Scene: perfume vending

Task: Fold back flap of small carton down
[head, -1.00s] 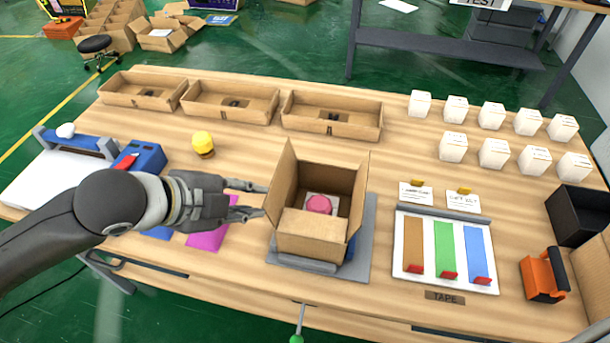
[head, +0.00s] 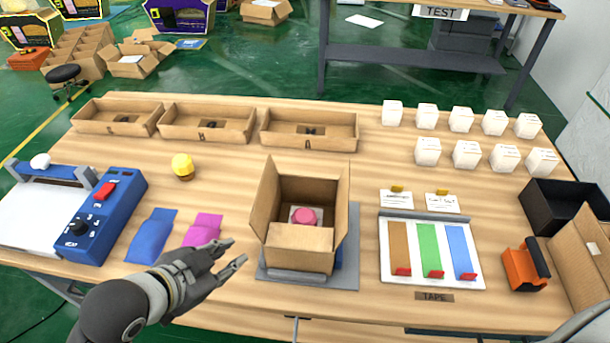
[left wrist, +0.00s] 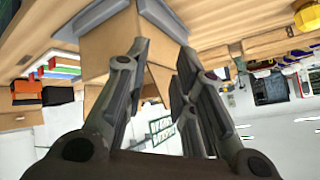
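The small open carton (head: 292,250) stands on a grey plate (head: 348,275) at the middle of the table. Its left flap (head: 264,198) stands up, and cardboard (head: 310,182) rises at its back. I cannot clearly tell the back flap from the back wall. A pink round item (head: 305,215) lies inside on a pale piece. My left gripper (head: 238,254) is open and empty, left of the carton's front and apart from it. In the left wrist view its fingers (left wrist: 163,52) are spread, with the carton (left wrist: 105,38) beyond them. My right gripper is out of view.
Blue and magenta pouches (head: 152,235) lie left of the carton, beside a blue sealer (head: 100,215). A tape board (head: 430,278) and an orange dispenser (head: 524,266) are to the right. Open trays (head: 308,130) and several white boxes (head: 465,154) stand behind.

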